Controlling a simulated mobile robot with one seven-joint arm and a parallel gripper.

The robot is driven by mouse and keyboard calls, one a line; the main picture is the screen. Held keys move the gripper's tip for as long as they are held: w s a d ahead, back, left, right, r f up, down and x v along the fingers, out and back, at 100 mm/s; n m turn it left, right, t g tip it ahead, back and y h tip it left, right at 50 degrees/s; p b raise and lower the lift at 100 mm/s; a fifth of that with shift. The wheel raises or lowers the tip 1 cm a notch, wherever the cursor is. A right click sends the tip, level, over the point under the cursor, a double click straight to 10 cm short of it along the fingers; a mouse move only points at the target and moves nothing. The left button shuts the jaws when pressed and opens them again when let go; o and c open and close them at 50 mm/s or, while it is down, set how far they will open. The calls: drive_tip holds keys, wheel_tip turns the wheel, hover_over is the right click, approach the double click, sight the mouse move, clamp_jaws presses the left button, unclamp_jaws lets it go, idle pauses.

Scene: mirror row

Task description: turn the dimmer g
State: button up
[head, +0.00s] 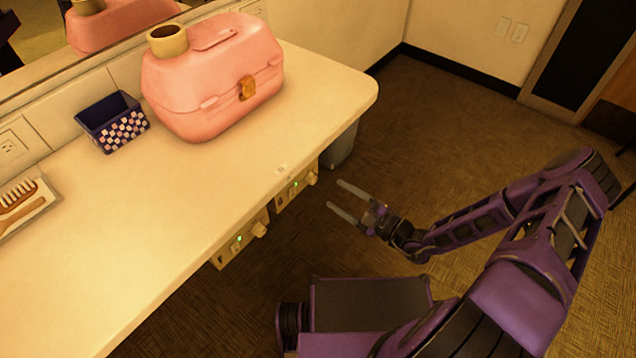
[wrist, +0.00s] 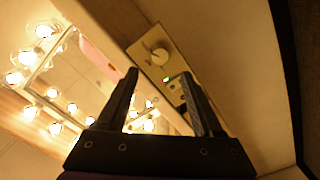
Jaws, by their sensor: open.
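Two dimmer panels sit under the counter's front edge, each with a pale round knob and a green light. The farther panel's knob (head: 311,178) is closest to my gripper (head: 335,195); the nearer panel's knob (head: 259,229) is farther left. No letter is readable, so I cannot tell which is dimmer g. In the wrist view, one knob (wrist: 159,54) on its panel (wrist: 144,48) shows beyond and between the fingertips of my gripper (wrist: 159,75). My gripper is open and empty, apart from the knobs, with its fingers pointing toward the counter front.
The counter (head: 190,230) carries a pink case (head: 215,85) with a tape roll (head: 168,41) on top, a blue checkered basket (head: 112,122) and a brush (head: 20,205) on a tray. A grey bin (head: 341,147) stands under the counter's far end. The floor around my gripper is clear.

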sight(314, 181)
drive_tip(key=x, duration=0.7)
drive_tip(key=shift+w+a, duration=0.25)
drive_tip(key=shift+a, duration=0.05)
clamp_jaws()
